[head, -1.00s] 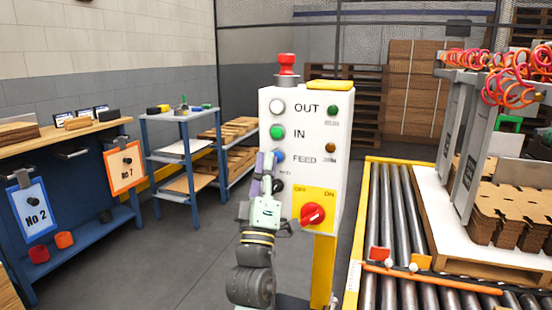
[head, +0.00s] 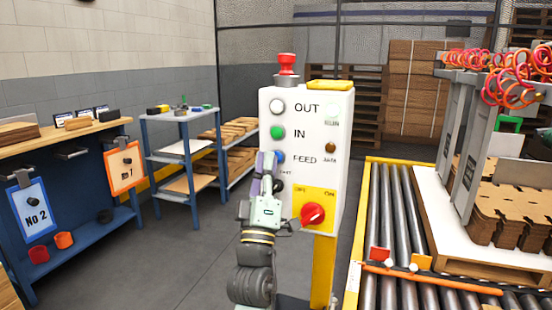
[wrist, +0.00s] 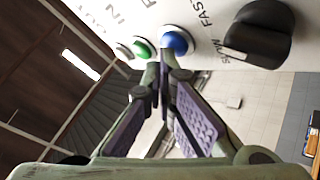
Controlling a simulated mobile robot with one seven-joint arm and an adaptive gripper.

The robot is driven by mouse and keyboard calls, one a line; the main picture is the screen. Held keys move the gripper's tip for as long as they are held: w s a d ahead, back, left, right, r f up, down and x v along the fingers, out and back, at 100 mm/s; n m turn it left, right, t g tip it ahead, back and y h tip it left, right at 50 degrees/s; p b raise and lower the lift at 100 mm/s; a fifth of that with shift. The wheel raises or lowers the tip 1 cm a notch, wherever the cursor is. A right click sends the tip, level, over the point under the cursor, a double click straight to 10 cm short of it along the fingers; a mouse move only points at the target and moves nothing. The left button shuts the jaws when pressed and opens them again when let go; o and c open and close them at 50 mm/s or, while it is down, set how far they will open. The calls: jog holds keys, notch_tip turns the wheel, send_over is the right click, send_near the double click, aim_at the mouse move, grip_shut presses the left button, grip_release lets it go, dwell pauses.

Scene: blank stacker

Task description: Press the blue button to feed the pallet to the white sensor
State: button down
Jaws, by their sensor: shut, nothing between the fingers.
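The blue button (head: 279,156) is beside the word FEED on the white control box (head: 308,130). In the wrist view the blue button (wrist: 176,43) is just beyond my fingertips. My gripper (head: 267,158) is shut and empty, with its fingertips (wrist: 160,68) close together in front of the panel. I cannot tell whether they touch the button. The pallet (head: 478,270), with a white sheet and stacked brown cardboard blanks, is on the roller conveyor (head: 388,210) at right. Small white parts (head: 413,267) show by the orange bar; I cannot tell which is the white sensor.
A green button (head: 277,132), a white button (head: 277,106), a black knob (wrist: 258,35) and a red rotary switch (head: 312,214) are close to the blue button. A red emergency stop (head: 287,64) tops the box. Blue workbenches (head: 120,212) stand left; floor between is clear.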

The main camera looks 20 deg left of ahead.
jog(key=shift+s, duration=0.6)
jog(key=shift+s+a+b, duration=0.1)
jog(key=shift+s+b, duration=0.25)
jog(key=shift+s, duration=2.15)
